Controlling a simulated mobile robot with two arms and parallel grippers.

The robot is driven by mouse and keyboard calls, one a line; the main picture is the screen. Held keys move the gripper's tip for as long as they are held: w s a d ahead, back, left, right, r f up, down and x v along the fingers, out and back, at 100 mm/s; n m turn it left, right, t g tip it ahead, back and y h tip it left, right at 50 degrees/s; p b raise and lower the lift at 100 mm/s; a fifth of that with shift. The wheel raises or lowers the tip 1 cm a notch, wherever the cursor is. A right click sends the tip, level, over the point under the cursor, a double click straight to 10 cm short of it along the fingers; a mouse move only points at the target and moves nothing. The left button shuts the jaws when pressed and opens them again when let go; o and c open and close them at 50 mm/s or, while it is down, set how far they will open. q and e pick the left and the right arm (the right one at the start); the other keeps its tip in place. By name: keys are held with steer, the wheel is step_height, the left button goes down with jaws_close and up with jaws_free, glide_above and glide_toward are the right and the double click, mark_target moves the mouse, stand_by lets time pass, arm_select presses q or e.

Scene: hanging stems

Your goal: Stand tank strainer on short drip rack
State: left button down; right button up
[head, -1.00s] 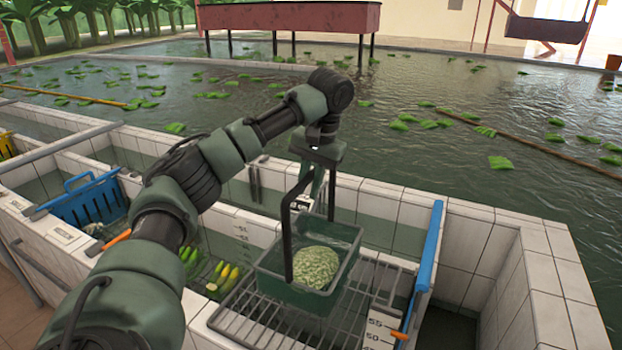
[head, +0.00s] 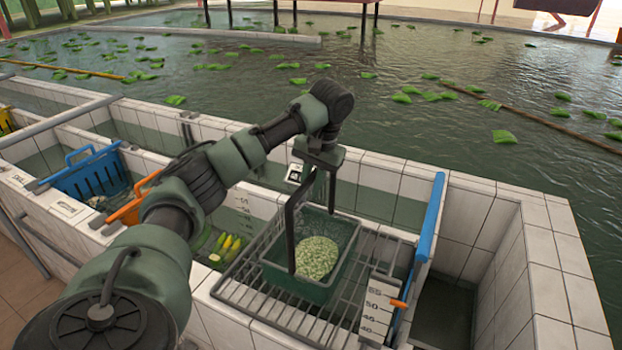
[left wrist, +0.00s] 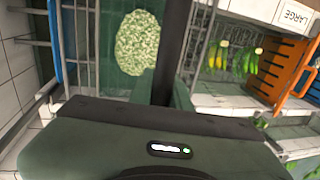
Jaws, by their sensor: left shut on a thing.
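The tank strainer (head: 345,240) is a dark green basket with a tall black handle and a pale green grainy lump inside. My left gripper (head: 318,180) is shut on the top of its handle, and the basket hangs upright below. The strainer is over the short drip rack (head: 238,292), a grey wire grid across the tank. Its base is at or very near the bars; I cannot tell if it touches. In the left wrist view the strainer (left wrist: 105,60) lies beyond my gripper, with rack bars on both sides. My right gripper is not in view.
A white scale plate with an orange pointer (head: 380,308) stands at the rack's front right. A blue bar (head: 431,215) edges the tank on the right. Left are an orange crate (head: 128,211), a blue crate (head: 92,180) and yellow-green produce (head: 226,246) in water.

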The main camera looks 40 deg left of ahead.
mark_target(315, 174)
arm_select(q)
steer(key=shift+f, duration=0.65)
stand_by(0.5)
steer(key=c, duration=1.3)
jaws_free()
steer(key=shift+o, duration=0.2)
steer(key=r, duration=0.4)
steer(key=d+r, duration=0.1)
steer(key=r, duration=0.1)
steer(key=shift+w, duration=0.2)
steer(key=shift+d+r, duration=0.25)
steer(key=shift+r, duration=0.6)
